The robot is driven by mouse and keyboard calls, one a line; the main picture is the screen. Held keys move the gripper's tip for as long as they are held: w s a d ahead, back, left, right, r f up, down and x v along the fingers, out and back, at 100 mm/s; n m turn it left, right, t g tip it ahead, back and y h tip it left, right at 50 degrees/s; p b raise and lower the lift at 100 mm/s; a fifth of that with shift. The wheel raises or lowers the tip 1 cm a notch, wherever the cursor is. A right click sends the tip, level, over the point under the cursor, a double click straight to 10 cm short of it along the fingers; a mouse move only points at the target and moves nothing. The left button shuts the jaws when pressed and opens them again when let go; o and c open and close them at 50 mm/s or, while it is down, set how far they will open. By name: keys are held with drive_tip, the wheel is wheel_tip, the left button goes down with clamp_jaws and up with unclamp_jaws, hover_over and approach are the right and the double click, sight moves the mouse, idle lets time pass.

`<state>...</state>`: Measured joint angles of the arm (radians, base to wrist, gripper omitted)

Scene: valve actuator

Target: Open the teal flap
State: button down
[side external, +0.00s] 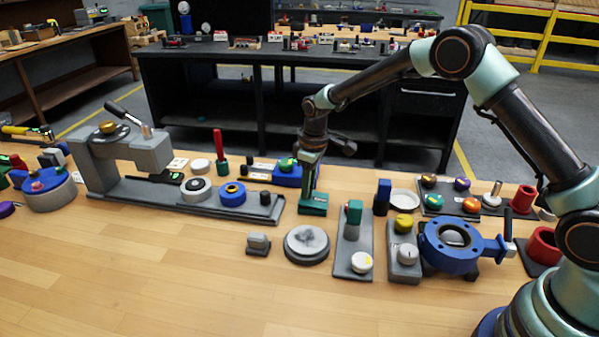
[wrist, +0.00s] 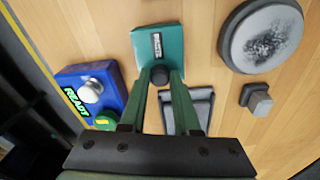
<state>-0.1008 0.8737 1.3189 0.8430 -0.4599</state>
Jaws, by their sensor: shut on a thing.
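The teal flap (wrist: 158,45) has a small label and a dark round knob (wrist: 160,75) at its near edge in the wrist view. In the side view the teal piece (side external: 314,204) sits low on the wooden bench, below my gripper. My gripper (wrist: 160,78) points down at it, with its two green fingers shut on the knob, one on each side. In the side view my gripper (side external: 308,188) partly overlaps the teal piece. I cannot tell the flap's angle or what lies under it.
A blue box (wrist: 95,90) marked READY stands close on the left in the wrist view. A round grey disc (side external: 307,245) and a small grey block (side external: 258,243) lie in front. A grey fixture base (side external: 190,205) ends nearby. The front bench is clear.

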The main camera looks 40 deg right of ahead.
sight(312, 200)
drive_tip(key=shift+d+r, duration=0.1)
drive_tip(key=shift+d, duration=0.1)
drive_tip(key=c, duration=0.7)
unclamp_jaws()
drive_tip(key=shift+o, duration=0.2)
wheel_tip(312, 200, up, 12)
drive_tip(key=s, duration=0.1)
drive_tip(key=shift+s, duration=0.15)
